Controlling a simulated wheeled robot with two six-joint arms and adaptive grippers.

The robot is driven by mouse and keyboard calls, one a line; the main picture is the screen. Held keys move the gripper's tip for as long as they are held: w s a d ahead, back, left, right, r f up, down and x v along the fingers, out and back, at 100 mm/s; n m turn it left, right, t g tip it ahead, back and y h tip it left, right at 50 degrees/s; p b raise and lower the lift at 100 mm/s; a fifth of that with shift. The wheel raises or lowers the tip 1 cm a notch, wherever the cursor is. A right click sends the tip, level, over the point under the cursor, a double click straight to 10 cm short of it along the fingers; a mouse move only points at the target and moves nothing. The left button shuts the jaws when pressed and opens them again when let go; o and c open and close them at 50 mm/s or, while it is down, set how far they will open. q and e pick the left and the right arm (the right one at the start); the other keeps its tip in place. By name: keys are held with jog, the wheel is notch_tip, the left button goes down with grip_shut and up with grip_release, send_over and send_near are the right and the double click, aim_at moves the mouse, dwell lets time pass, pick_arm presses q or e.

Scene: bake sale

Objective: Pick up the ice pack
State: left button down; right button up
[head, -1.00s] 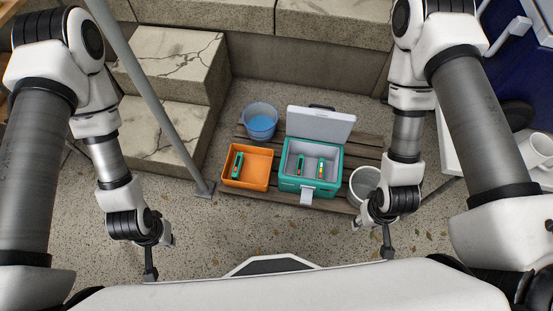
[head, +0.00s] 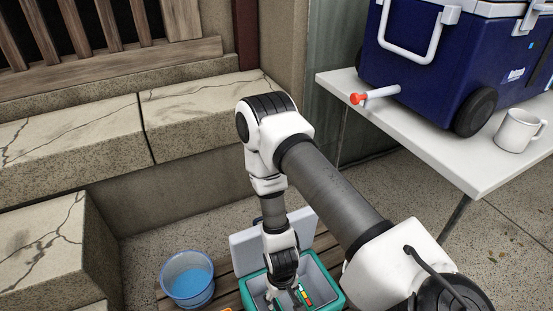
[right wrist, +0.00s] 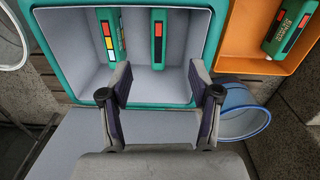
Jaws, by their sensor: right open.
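Green packs with coloured strips lie in the teal cooler (head: 329,285). One with red, yellow and white bars (head: 304,295) shows beside my right gripper (head: 284,297) in the head view, and also in the right wrist view (right wrist: 108,32). A second pack with a dark and red label (right wrist: 158,40) lies next to it. A third green pack (right wrist: 288,28) lies in the orange bin (right wrist: 247,40). My right gripper (right wrist: 160,84) is open and empty over the cooler, its fingers either side of the second pack's near end. My left gripper is out of view.
The cooler's open lid (head: 245,247) stands at its back edge. A blue bucket (head: 188,279) stands to the left. A white table (head: 400,110) with a large blue cooler (head: 440,50) and a mug (head: 519,130) is at right. Stone steps (head: 60,130) are behind.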

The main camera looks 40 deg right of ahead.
jog(key=b, duration=0.5)
send_over(277, 308)
jog(key=shift+m, duration=0.3)
jog(key=f, duration=0.8)
jog(key=shift+s+f, duration=0.3)
jog(key=shift+w+d+f, duration=0.15)
jog(key=shift+f, duration=0.2)
jog(key=f+b, duration=0.6)
jog(key=f, duration=0.1)
jog(key=shift+w+f, duration=0.2)
jog(key=shift+f, duration=0.05)
jog(key=shift+r, duration=0.2)
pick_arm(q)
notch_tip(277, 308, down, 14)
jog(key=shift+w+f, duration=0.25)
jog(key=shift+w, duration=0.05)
pick_arm(e)
grip_shut()
